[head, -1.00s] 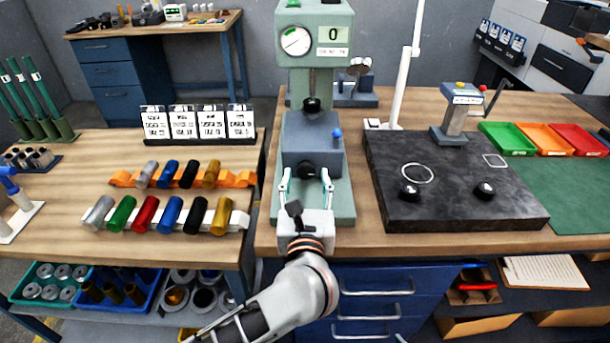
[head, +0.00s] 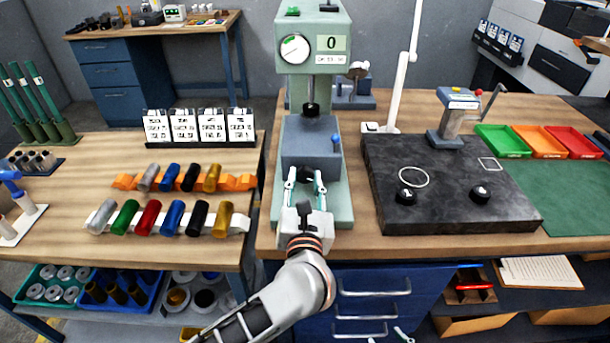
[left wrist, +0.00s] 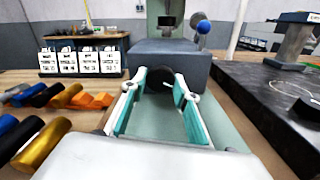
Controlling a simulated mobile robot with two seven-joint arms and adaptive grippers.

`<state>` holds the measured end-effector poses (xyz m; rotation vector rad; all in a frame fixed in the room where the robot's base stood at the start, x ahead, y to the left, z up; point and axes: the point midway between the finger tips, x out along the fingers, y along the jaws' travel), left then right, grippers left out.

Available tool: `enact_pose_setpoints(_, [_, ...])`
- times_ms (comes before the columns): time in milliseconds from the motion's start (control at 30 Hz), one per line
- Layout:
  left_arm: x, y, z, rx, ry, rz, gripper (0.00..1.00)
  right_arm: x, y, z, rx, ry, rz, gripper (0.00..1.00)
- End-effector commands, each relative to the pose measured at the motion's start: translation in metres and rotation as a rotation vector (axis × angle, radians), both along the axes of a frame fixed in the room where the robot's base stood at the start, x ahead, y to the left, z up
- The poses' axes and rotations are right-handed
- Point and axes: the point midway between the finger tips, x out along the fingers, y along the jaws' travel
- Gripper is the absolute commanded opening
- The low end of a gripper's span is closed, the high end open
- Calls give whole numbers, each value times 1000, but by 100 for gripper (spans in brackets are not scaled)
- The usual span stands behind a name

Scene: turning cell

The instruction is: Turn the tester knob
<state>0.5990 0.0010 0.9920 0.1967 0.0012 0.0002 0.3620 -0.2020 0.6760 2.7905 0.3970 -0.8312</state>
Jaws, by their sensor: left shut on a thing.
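The tester (head: 313,60) is a pale green column with a round dial and a display that reads 0. Its black knob (head: 306,174) is on the front of the dark grey block, low on the column. My left gripper (head: 306,178) reaches it from the front, with one finger on each side, shut on the knob. In the left wrist view the dark knob (left wrist: 160,76) sits between the green finger pads, partly hidden by them. My right gripper (head: 387,336) shows only as two fingertips at the bottom edge, apart, with nothing seen between them.
A blue-tipped lever (head: 336,140) stands at the block's right side. A dark stone plate (head: 440,170) with two black knobbed pieces lies to the right. Coloured cylinders on racks (head: 165,218) and a row of cards (head: 198,125) are on the left bench.

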Motion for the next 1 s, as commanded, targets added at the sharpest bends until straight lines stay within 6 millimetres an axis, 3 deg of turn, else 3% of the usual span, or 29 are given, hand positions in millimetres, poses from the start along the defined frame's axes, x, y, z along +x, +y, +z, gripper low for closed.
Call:
enact_pose_setpoints(133, [0, 0, 3, 83, -1, 0, 8, 2, 0, 15, 1, -5, 0, 40])
enact_pose_setpoints(467, [0, 0, 1, 102, -3, -1, 8, 3, 1, 17, 2, -9, 0, 40])
enact_pose_setpoints(500, [0, 0, 1, 102, -3, -1, 32, 2, 1, 17, 2, -9, 0, 40])
enact_pose_setpoints(567, [0, 0, 1, 101, -3, -1, 46, 2, 1, 17, 2, -9, 0, 40])
enact_pose_setpoints(1000, [-6, 0, 0, 99, 0, -1, 46, 1, -1, 14, -2, -3, 1, 40])
